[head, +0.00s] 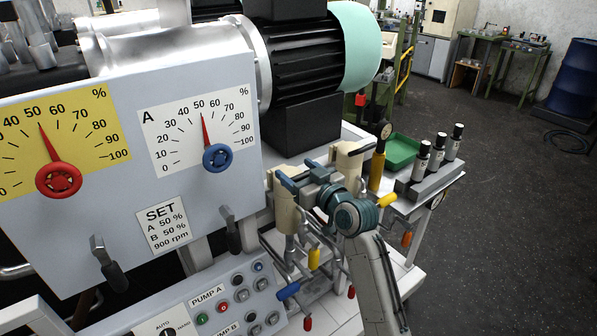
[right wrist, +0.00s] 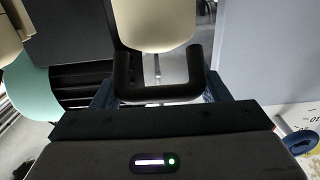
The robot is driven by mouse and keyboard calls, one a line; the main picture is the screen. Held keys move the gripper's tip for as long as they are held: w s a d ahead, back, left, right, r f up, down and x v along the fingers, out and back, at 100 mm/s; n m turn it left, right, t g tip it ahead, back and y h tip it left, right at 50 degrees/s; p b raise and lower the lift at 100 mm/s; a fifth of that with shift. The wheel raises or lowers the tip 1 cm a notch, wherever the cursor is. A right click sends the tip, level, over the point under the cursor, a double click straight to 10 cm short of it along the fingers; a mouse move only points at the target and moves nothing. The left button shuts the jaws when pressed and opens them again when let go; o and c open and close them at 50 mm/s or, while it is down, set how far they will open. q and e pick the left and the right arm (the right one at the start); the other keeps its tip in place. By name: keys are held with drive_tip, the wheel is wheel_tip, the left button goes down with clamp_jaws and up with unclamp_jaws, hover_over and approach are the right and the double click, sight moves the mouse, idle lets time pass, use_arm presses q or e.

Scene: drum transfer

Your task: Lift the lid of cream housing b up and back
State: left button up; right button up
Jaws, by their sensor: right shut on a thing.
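Two cream housings stand in front of the black motor in the head view: a left one (head: 285,208) and a right one (head: 349,158). I cannot read which is b. My right gripper (head: 300,178) is at the top of the left one, shut on its dark lid handle. In the right wrist view the U-shaped black handle (right wrist: 160,94) sits at my gripper, below the rounded cream housing (right wrist: 155,22). The other cream housing (right wrist: 12,35) shows at the upper left. The lid's seam is hidden, and I cannot tell whether it is raised. My left gripper is out of view.
A grey panel (head: 120,230) with red and blue dials stands left of the housings. Valves with coloured handles hang below my right gripper. A green tray (head: 402,151) and several black-capped bottles (head: 437,157) stand to the right.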

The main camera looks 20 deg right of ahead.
sight(286, 169)
drive_tip(key=r+p, duration=0.1)
drive_tip(key=p, duration=0.1)
drive_tip(key=w+r+g+p, duration=0.1)
drive_tip(key=r+p, duration=0.1)
drive_tip(key=p, duration=0.1)
drive_tip(key=shift+w+a+g+h+p, duration=0.25)
drive_tip(key=shift+a+g+h+p, duration=0.05)
drive_tip(key=shift+w+a+r, duration=0.2)
drive_tip(key=shift+w+r, duration=0.25)
drive_tip(key=shift+w, duration=0.05)
drive_tip(key=shift+w+a+r, duration=0.15)
drive_tip(key=shift+w+r, duration=0.3)
drive_tip(key=shift+w+a+r+p, duration=0.2)
drive_tip(key=shift+w+r+p, duration=0.1)
drive_tip(key=shift+w, duration=0.3)
drive_tip(key=shift+f, duration=0.2)
idle(0.4)
